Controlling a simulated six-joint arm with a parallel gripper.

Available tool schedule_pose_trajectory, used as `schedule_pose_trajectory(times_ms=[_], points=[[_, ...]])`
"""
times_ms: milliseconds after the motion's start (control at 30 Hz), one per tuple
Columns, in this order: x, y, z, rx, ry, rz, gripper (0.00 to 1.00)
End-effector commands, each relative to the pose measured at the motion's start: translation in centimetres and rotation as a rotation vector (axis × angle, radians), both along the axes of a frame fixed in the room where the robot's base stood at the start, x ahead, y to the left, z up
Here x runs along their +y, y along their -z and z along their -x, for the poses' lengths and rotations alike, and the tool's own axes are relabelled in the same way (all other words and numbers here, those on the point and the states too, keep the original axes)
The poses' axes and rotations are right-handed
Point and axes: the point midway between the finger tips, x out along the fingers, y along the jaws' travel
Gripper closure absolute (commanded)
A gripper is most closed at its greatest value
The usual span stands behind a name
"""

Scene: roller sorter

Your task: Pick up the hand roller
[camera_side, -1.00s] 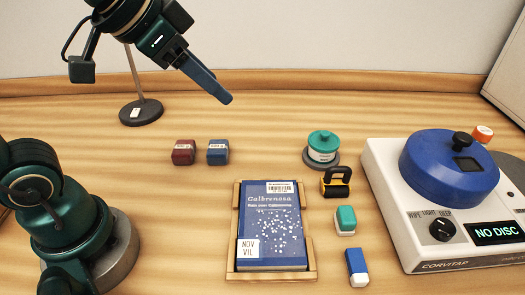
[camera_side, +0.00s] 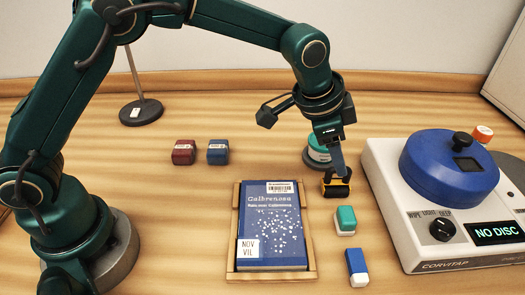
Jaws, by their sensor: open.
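The small black-and-yellow piece (camera_side: 337,188), which looks like the hand roller, stands on the table between the book and the white machine. My gripper (camera_side: 338,170) points down right over it, with the fingertips at its upper part. The jaws are open, and the fingers hide part of its top. I cannot tell whether they touch it.
A green-lidded jar (camera_side: 317,152) stands close behind, partly hidden by my gripper. A green-and-white block (camera_side: 346,221) and a blue-and-white block (camera_side: 357,267) lie in front. A blue book (camera_side: 270,215) in a wooden tray (camera_side: 236,225) is left. The white machine (camera_side: 385,190) is right.

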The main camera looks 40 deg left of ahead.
Motion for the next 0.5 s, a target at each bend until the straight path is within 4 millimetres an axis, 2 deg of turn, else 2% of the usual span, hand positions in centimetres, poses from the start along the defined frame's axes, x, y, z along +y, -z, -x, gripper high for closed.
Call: schedule_pose_trajectory(times_ms=[300,500], points=[[-0.5,3.2,-1.4,0.0,0.0,0.0,0.45],[-0.7,4.1,-1.9,-0.004,-0.001,0.002,0.45]])
